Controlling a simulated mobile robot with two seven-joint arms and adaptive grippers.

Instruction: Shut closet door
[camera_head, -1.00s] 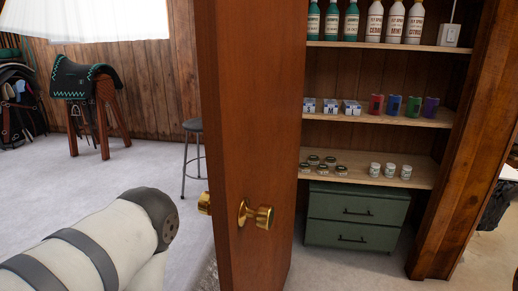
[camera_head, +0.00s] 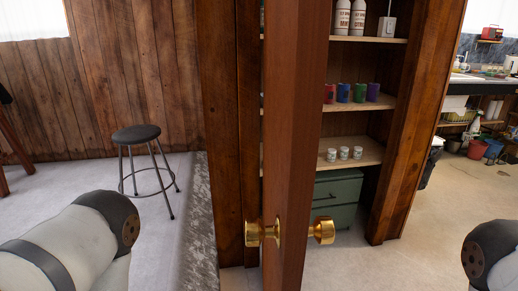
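The closet door (camera_head: 298,155) is a reddish-brown wooden door, seen nearly edge-on in the middle of the head view. It stands open in front of the closet. Behind the door, the closet shelves (camera_head: 355,151) are partly visible. My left arm comes in at lower left and my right arm at the lower right edge. Neither gripper shows, and neither visible arm part touches the door.
The closet holds bottles, colored cups (camera_head: 358,93), small jars (camera_head: 344,153) and a green drawer cabinet (camera_head: 337,198). A black-topped stool (camera_head: 140,140) stands at left on pale floor. A counter with pots (camera_head: 475,148) is at far right.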

